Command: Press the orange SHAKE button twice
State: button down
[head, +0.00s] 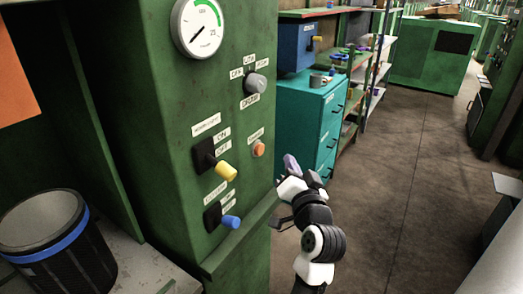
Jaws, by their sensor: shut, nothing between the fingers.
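The orange button (258,149) is a small round button on the front of the green machine cabinet (150,110), in the middle right of the panel. A small white label sits just above it; its lettering is too small to read. My gripper (290,162) is to the right of the button and a little lower in the picture. It is shut and empty. A gap shows between it and the button in the picture, and the button is not covered.
The panel also carries a yellow-handled switch (226,171), a blue-handled switch (231,221), a grey knob (255,83) and a gauge (199,27). A ledge (240,238) runs below. A dark bin (55,240) stands left. A teal drawer cabinet (305,120) stands behind. Floor at right is open.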

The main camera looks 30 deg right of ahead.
aim_at(259, 149)
jog(key=shift+s, duration=0.1)
jog(key=s, duration=0.1)
jog(key=s+d, duration=0.1)
jog(key=s, duration=0.1)
jog(key=shift+s+d+b, duration=0.15)
jog(key=shift+d+b, duration=0.05)
jog(key=shift+b, duration=0.2)
jog(key=w+a+p, duration=0.1)
jog(key=w+a, duration=0.2)
jog(key=w, duration=0.5)
jog(key=shift+a, duration=0.15)
dwell(0.3)
jog(key=shift+w, duration=0.2)
dwell(1.8)
jog(key=shift+w+a+p, duration=0.15)
jog(key=shift+w+p, duration=0.1)
jog(key=shift+p, duration=0.05)
